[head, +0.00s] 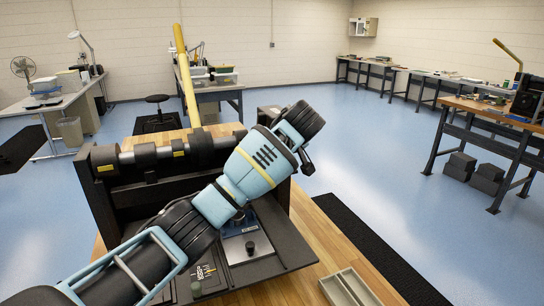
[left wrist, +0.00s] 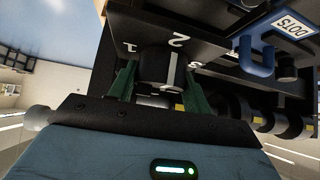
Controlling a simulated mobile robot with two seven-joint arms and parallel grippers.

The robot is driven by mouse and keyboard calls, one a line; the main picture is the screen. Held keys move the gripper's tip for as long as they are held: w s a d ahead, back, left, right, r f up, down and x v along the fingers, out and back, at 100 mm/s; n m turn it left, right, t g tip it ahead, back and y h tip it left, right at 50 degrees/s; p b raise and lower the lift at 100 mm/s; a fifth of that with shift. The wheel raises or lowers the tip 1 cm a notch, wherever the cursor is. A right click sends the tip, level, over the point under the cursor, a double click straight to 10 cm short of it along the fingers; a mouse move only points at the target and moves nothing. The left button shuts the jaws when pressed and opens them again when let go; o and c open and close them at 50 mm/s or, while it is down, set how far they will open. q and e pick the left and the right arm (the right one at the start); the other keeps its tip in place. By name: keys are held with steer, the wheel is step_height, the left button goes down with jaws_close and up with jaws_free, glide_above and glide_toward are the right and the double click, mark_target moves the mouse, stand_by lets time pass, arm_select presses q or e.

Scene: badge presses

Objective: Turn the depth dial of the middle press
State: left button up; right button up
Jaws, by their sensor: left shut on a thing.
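In the left wrist view a black dial (left wrist: 153,66) with a white pointer stripe sits between the green fingers of my left gripper (left wrist: 160,76). The fingers are closed on its two sides. A dark panel with white numbers (left wrist: 178,41) lies behind it, and the stripe is near the 2. In the head view my left arm crosses in front of the dark press unit (head: 105,190); my fingers and the held dial are hidden there. Which press this dial belongs to I cannot tell. My right gripper is not in view.
A blue loop with a DOTS label (left wrist: 289,27) is close to the dial. In the head view a yellow lever (head: 187,75) rises from the unit. A black knob (head: 250,247) stands on a silver plate. A light tray (head: 350,289) lies at the front right of the wooden bench.

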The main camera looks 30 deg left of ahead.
arm_select(q)
steer(key=shift+n+g+y, duration=0.3)
steer(key=shift+n+g, duration=0.1)
steer(key=shift+n, duration=0.1)
steer(key=o, duration=1)
steer(key=shift+c, duration=0.2)
